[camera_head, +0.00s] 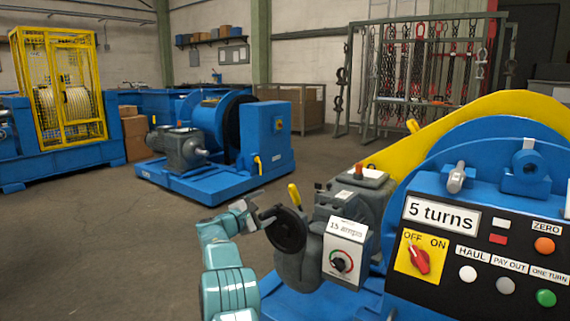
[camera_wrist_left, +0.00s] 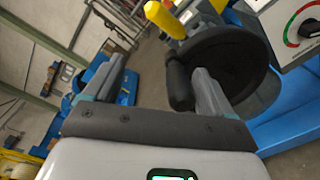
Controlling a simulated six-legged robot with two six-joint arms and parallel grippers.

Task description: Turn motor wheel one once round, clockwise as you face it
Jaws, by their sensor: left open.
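The motor wheel (camera_head: 289,232) is a black handwheel on the left side of a grey motor (camera_head: 352,210). It also shows in the left wrist view (camera_wrist_left: 236,62), with a dark upright crank handle (camera_wrist_left: 179,84) at its rim. My left gripper (camera_head: 256,211) is beside the wheel's upper left rim. In the left wrist view my left gripper (camera_wrist_left: 155,80) is open, and the crank handle appears between its fingers, close to the right finger. Whether a finger touches the handle I cannot tell. My right gripper is not in view.
A yellow lever (camera_head: 295,195) stands just above the wheel. A white dial box marked 15 amps (camera_head: 345,248) is to its right. A black control panel reading 5 turns (camera_head: 480,250) fills the lower right. Open floor (camera_head: 100,250) lies to the left.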

